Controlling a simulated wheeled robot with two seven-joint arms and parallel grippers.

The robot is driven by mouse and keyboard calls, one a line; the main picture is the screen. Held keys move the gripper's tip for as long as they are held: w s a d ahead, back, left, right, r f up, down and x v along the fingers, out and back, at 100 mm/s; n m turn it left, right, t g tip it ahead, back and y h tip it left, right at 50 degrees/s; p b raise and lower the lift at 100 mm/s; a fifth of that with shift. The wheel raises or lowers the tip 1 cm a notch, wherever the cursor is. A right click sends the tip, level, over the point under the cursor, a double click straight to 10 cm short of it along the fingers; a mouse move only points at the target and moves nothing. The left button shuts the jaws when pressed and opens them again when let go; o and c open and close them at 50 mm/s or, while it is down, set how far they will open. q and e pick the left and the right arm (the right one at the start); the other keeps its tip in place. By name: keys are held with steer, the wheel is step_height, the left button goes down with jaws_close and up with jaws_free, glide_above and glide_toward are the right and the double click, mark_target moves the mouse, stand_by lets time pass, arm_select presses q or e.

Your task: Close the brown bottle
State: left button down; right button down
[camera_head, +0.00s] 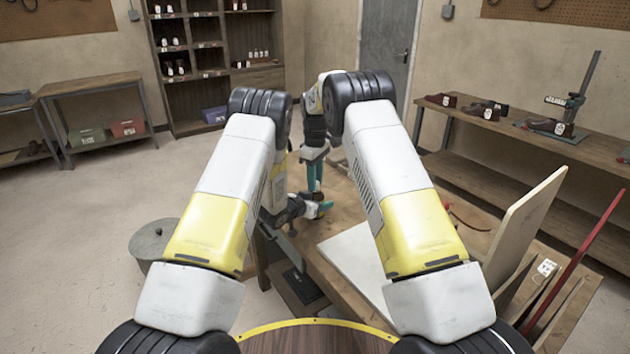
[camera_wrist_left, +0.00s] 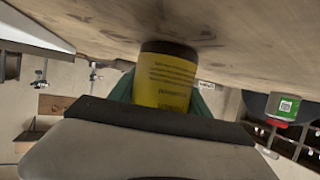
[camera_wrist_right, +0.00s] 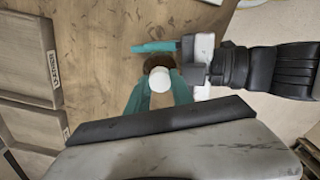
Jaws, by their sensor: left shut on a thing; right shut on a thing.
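The brown bottle (camera_wrist_left: 165,77) with a yellow label stands on the workbench in the left wrist view, which sees the bench tilted at the top. My left gripper (camera_wrist_left: 160,100) is shut around the bottle's side. In the right wrist view the dark brown bottle top (camera_wrist_right: 158,62) shows behind a round white cap (camera_wrist_right: 160,80). My right gripper (camera_wrist_right: 160,92) is shut on this cap, lined up over the bottle; I cannot tell whether they touch. In the head view my left gripper (camera_head: 322,208) is low and level, and my right gripper (camera_head: 314,178) points down above it.
The wooden workbench (camera_head: 325,265) carries a pale board (camera_head: 358,262). Boxes (camera_wrist_right: 25,60) marked as leather are at the left of the right wrist view. A small container with a green label (camera_wrist_left: 285,108) shows in the left wrist view. A grey bin (camera_head: 150,240) stands left.

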steer(key=m, duration=0.4)
steer(key=shift+m, duration=0.3)
steer(key=m, duration=0.4)
steer(key=shift+m, duration=0.4)
steer(key=m, duration=0.4)
steer(key=shift+m, duration=0.3)
steer(key=m, duration=0.5)
steer(key=shift+m, duration=0.3)
steer(key=c, duration=1.1)
jaws_free()
steer(key=shift+r, duration=2.25)
